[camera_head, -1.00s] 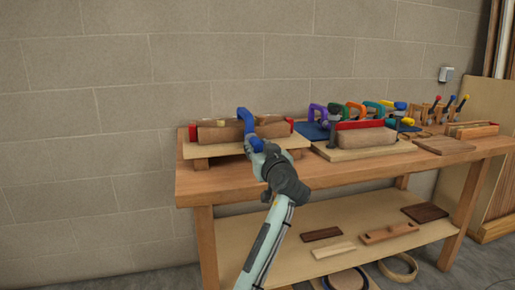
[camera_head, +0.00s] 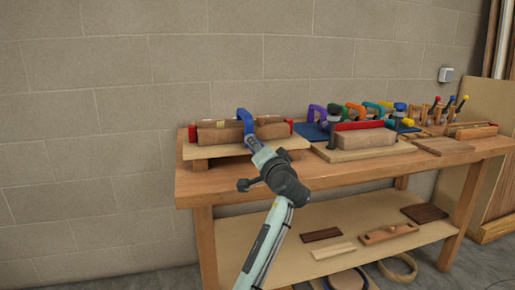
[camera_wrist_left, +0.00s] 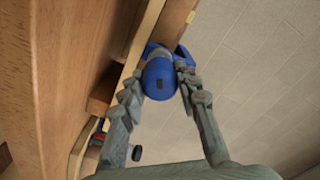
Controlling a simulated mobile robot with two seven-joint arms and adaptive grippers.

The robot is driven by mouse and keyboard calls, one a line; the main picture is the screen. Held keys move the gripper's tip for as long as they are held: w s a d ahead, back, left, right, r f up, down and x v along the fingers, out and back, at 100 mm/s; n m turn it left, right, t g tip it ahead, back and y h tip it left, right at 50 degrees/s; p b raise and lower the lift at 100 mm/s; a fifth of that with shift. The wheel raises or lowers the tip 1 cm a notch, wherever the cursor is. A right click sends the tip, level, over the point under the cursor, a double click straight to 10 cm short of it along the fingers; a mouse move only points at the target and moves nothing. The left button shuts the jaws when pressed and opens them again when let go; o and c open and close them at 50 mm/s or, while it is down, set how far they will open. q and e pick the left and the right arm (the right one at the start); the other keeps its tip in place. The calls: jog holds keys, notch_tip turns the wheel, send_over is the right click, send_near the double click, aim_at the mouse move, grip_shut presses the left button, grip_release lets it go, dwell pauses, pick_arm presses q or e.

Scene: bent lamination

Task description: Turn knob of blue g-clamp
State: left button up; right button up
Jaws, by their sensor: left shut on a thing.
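The blue g-clamp (camera_head: 244,120) sits over the wooden lamination (camera_head: 222,134) on a raised board, its arched frame upright. In the left wrist view its blue knob (camera_wrist_left: 160,78) is seen end-on. My left gripper (camera_wrist_left: 157,84) has one finger on each side of the knob and is shut on it. In the head view this gripper (camera_head: 251,144) comes up from below and hides the knob and the lower part of the clamp. My right gripper is in neither view.
The board (camera_head: 205,152) rests on blocks on the workbench (camera_head: 188,183). To the right is a second wooden block (camera_head: 365,139) on its own board. Several coloured clamps stand behind it. The bench front edge lies close to my arm.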

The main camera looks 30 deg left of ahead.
pick_arm(q)
jog(key=m, duration=1.2)
jog(key=shift+m, duration=0.4)
jog(key=m, duration=1.1)
jog(key=shift+a+m, duration=0.1)
jog(key=shift+m, duration=0.3)
jog(key=m, duration=0.6)
jog(key=shift+r, duration=0.15)
jog(key=m, duration=0.3)
jog(key=shift+s+a+m, duration=0.1)
jog(key=shift+m, duration=0.3)
jog(key=m, duration=0.3)
jog(key=shift+r+m, duration=0.2)
jog(key=shift+m, duration=0.2)
jog(key=m, duration=0.5)
jog(key=shift+a+m, duration=0.1)
jog(key=shift+m, duration=0.3)
jog(key=shift+f+m, duration=0.15)
jog(key=shift+m, duration=2.35)
